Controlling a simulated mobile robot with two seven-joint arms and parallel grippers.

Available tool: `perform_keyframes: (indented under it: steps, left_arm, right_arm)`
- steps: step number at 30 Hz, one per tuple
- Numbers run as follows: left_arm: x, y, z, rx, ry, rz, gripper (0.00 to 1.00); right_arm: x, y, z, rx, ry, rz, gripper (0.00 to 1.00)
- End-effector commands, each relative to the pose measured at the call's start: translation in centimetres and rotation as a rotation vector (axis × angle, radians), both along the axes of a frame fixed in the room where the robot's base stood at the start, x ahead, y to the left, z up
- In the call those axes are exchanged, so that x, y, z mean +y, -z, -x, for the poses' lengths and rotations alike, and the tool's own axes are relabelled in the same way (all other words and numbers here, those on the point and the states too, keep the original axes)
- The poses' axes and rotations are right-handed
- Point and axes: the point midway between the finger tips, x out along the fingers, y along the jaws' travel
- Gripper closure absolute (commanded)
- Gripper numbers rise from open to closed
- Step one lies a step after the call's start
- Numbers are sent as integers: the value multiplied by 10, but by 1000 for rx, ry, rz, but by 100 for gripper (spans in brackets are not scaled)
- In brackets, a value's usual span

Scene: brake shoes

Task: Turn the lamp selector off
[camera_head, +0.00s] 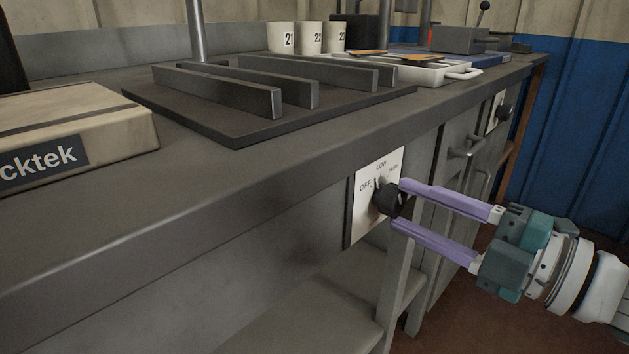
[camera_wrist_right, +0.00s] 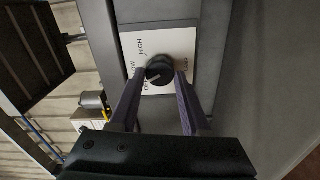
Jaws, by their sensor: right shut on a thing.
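The lamp selector is a round black knob (camera_head: 389,199) on a white plate (camera_head: 362,222) on the bench front. The plate reads OFF, LOW and HIGH. The knob (camera_wrist_right: 159,70) also shows in the right wrist view, with OFF toward the bottom of its plate. I cannot tell exactly which mark its pointer lines up with. My right gripper (camera_head: 398,204) has its two purple fingers on either side of the knob and is shut on it; the fingertips (camera_wrist_right: 161,77) flank it in the wrist view. My left gripper is not in view.
A second dark knob (camera_head: 505,113) sits farther along the bench front, past drawers with handles (camera_head: 460,153). On the bench top are a cardboard box (camera_head: 95,112), a dark rack with upright bars (camera_head: 205,125), numbered white cups (camera_head: 308,38) and a white tray (camera_head: 430,75). An open shelf (camera_head: 310,310) lies below.

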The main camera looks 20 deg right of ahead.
Motion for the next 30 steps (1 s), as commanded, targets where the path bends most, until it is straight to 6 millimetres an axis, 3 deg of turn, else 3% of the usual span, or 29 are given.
perform_keyframes:
  steps: [12,30]
  left_arm:
    - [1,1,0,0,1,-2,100]
    - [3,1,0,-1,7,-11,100]
  right_arm:
    - [0,0,0,-101,0,242,100]
    - [0,0,0,-129,0,310,100]
